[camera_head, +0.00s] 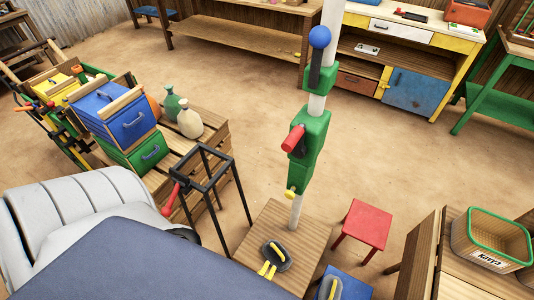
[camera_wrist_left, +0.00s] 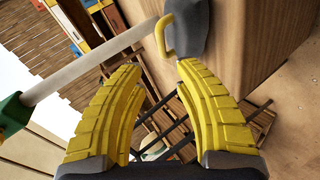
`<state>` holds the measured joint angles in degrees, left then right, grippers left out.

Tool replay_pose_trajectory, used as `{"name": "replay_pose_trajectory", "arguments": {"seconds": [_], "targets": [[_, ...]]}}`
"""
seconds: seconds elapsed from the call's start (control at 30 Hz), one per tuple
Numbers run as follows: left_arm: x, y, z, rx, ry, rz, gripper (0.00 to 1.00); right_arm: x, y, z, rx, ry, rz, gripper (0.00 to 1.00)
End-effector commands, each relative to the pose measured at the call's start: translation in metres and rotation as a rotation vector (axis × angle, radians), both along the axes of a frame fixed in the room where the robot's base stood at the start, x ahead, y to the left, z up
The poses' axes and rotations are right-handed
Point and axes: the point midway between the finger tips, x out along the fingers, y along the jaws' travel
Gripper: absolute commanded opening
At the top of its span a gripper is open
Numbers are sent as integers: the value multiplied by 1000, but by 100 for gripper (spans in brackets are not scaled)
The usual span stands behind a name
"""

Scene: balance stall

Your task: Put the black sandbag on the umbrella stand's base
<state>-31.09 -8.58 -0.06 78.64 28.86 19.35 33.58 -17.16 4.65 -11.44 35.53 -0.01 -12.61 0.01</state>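The black sandbag (camera_head: 282,258), dark with a yellow handle, lies at the wooden top of the umbrella stand's base (camera_head: 297,215), near the foot of the white pole (camera_head: 297,205). In the left wrist view the sandbag (camera_wrist_left: 195,25) and its yellow loop are just beyond my fingertips, against the wooden surface. My left gripper (camera_head: 268,266) has yellow fingers at the bag's near side. In the left wrist view its fingers (camera_wrist_left: 157,72) are spread, with nothing between them. My right gripper is not visible.
A greyer bag (camera_head: 328,290) with a yellow strip is on the blue stool (camera_head: 353,286). A black metal frame (camera_head: 207,185) stands left of the base, a red stool (camera_head: 366,223) right. The green crank housing (camera_head: 308,150) is on the pole. Open floor lies behind.

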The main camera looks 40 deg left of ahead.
Motion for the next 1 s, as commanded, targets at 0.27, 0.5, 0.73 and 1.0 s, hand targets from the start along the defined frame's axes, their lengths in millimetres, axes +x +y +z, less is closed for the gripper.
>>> {"name": "replay_pose_trajectory", "arguments": {"seconds": [0.27,0.5,0.73,1.0], "targets": [[-12,-12,-22,67,69,-108,32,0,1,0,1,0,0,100],[-78,-31,-133,414,386,-662,32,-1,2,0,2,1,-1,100],[-169,10,-210,720,660,-1208,32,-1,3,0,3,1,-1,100],[-223,58,-235,871,810,-1529,32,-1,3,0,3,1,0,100]]}}
